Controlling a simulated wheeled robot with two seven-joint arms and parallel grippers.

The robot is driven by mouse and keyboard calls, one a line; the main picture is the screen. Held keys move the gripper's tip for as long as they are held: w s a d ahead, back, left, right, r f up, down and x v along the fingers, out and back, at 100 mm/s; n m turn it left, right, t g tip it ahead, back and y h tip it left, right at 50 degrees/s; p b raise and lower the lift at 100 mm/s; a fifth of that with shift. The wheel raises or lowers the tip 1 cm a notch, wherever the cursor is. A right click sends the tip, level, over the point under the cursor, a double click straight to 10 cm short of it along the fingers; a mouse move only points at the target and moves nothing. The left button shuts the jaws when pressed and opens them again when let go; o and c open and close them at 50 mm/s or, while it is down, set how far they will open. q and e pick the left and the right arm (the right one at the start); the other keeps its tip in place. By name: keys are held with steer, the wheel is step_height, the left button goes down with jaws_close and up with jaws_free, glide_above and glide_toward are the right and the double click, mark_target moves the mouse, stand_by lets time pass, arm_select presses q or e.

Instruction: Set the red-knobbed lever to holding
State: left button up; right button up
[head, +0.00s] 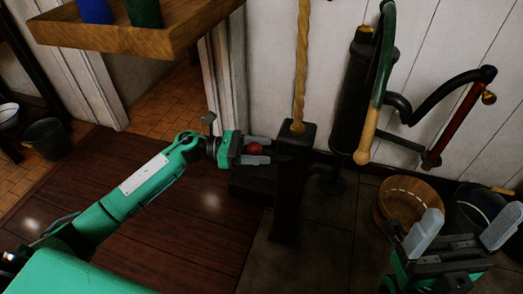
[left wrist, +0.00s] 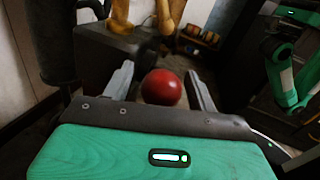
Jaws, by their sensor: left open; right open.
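The lever's round red knob (head: 254,149) sits at the side of a dark upright post (head: 289,190). My left gripper (head: 263,151) is open, with one finger on each side of the knob. In the left wrist view the red knob (left wrist: 162,87) lies between the two spread fingers (left wrist: 161,84), with visible gaps on both sides. The lever's shaft is hidden, and no position marking is readable. My right gripper (head: 463,228) is open and empty at the lower right, away from the post.
A twisted tan rope (head: 301,60) rises from the post's top. A black pump (head: 350,110) with a wooden-ended handle stands right of it. A wooden bucket (head: 405,202) is on the floor near my right gripper. A wooden shelf (head: 150,40) overhangs at upper left.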

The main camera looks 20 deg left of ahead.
arm_select(q)
steer(key=shift+d, duration=0.25)
jaws_close()
